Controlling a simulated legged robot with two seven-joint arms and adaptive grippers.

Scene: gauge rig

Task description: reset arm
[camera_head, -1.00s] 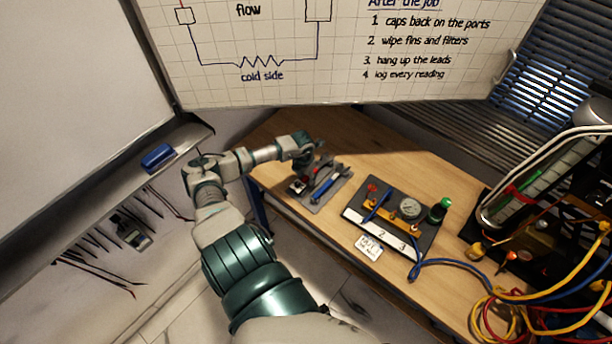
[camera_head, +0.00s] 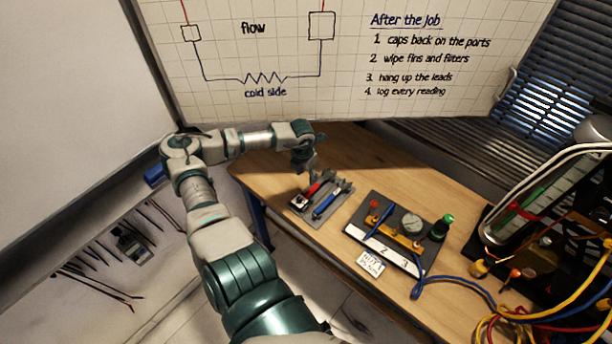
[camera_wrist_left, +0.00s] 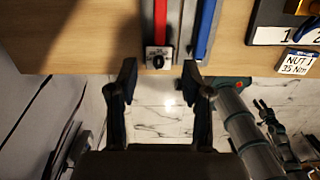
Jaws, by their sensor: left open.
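My left gripper (camera_head: 304,162) hangs from my left arm above the far left part of the bench, just behind the tool mat. In the left wrist view its two fingers (camera_wrist_left: 160,78) stand apart with nothing between them. Beyond the fingertips lies a red-handled tool (camera_wrist_left: 160,25) with a pale square end, apart from the gripper. A blue-handled tool (camera_wrist_left: 206,25) lies to its right. My right gripper does not show in the head view, and I cannot make it out in the left wrist view.
The grey tool mat (camera_head: 334,209) lies on the wooden bench (camera_head: 395,180). A gauge board (camera_head: 368,231) with numbered slots stands to its right. Hoses and cables (camera_head: 560,315) crowd the far right. A whiteboard (camera_head: 330,60) rises behind. A blue block (camera_head: 154,175) sits by the left ledge.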

